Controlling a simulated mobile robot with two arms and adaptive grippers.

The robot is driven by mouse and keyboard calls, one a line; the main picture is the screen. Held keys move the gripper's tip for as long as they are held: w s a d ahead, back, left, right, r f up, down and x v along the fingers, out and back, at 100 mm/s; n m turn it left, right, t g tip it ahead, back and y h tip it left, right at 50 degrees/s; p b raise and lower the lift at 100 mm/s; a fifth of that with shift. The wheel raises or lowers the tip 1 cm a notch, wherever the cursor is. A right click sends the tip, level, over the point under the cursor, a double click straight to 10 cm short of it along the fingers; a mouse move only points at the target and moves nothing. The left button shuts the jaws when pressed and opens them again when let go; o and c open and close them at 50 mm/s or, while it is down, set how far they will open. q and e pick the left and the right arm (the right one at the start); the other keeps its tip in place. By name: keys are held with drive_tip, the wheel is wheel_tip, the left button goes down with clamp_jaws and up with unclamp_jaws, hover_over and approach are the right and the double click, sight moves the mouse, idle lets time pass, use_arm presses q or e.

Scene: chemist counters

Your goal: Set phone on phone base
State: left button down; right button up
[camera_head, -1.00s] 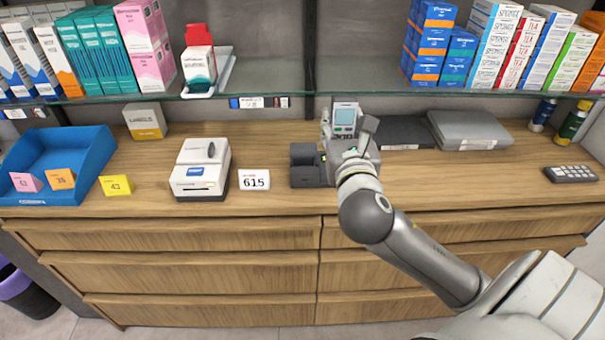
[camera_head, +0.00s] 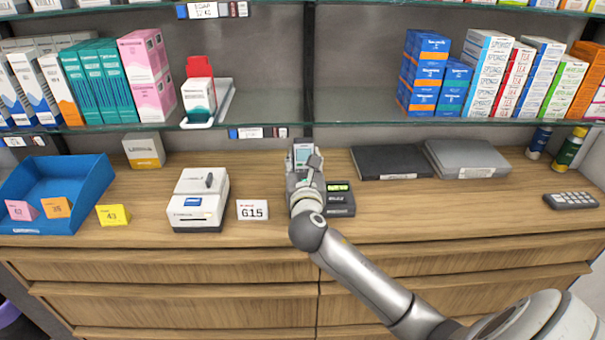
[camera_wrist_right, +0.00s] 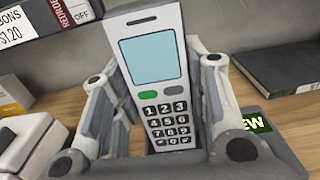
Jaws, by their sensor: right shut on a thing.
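The phone (camera_head: 302,154) is grey-white with a pale blue screen. My right gripper (camera_head: 304,170) is shut on it and holds it upright. In the right wrist view the phone (camera_wrist_right: 158,80) stands between the two fingers, its screen and keypad facing the camera. The dark phone base (camera_head: 341,208) with a lit green display is on the counter, partly hidden behind my right gripper and wrist. In the wrist view part of its display (camera_wrist_right: 256,122) shows at the lower right. I cannot tell whether the phone touches the base. My left gripper is not in view.
A glass shelf (camera_head: 270,105) runs above.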

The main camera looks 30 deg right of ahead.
drive_tip(key=shift+w+f, duration=0.2)
drive_tip(key=shift+f, duration=1.6)
drive_tip(key=shift+f, duration=0.2)
drive_tip(key=o, duration=1.2)
drive_tip(key=shift+r, duration=0.1)
drive_tip(key=shift+s+a, duration=0.1)
drive_tip(key=b+v, duration=0.1)
drive_tip(key=v, duration=1.1)
drive_tip(key=shift+r, duration=0.1)
